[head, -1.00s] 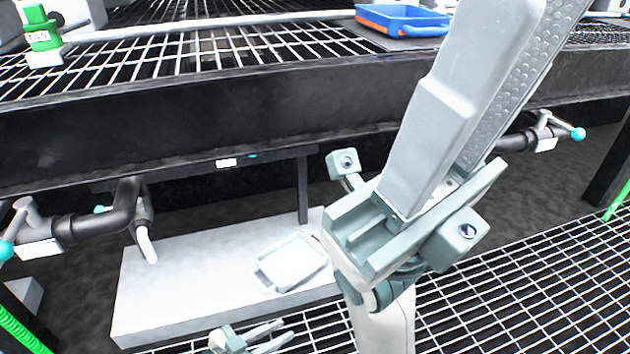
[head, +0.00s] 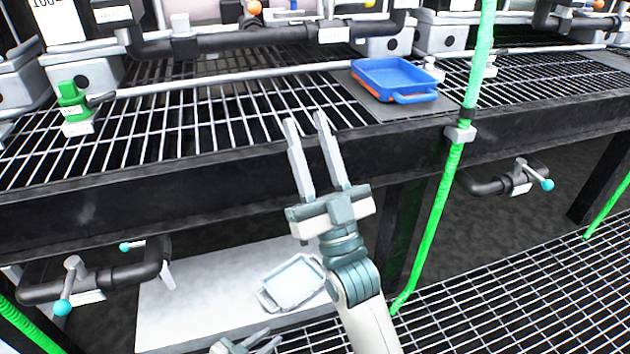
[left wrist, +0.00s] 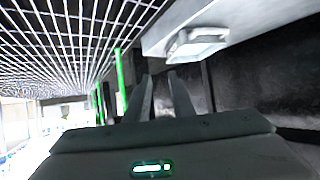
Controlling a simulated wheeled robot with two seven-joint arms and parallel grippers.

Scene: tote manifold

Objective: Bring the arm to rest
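My right gripper (head: 308,120) shows in the middle of the head view. Its two grey fingers point up, spread apart with nothing between them, in front of the dark front beam of the grating shelf. My left gripper (head: 272,338) is at the bottom edge of the head view, partly cut off, below a pale tray. Its two fingers also show in the left wrist view (left wrist: 163,85), apart and empty. Neither gripper is seen holding anything.
A pale tray (head: 292,284) lies on a white slab (head: 190,310) underneath. A green hose (head: 440,205) runs down right of my right gripper. Valves with teal knobs (head: 547,185) stick out below the shelf.

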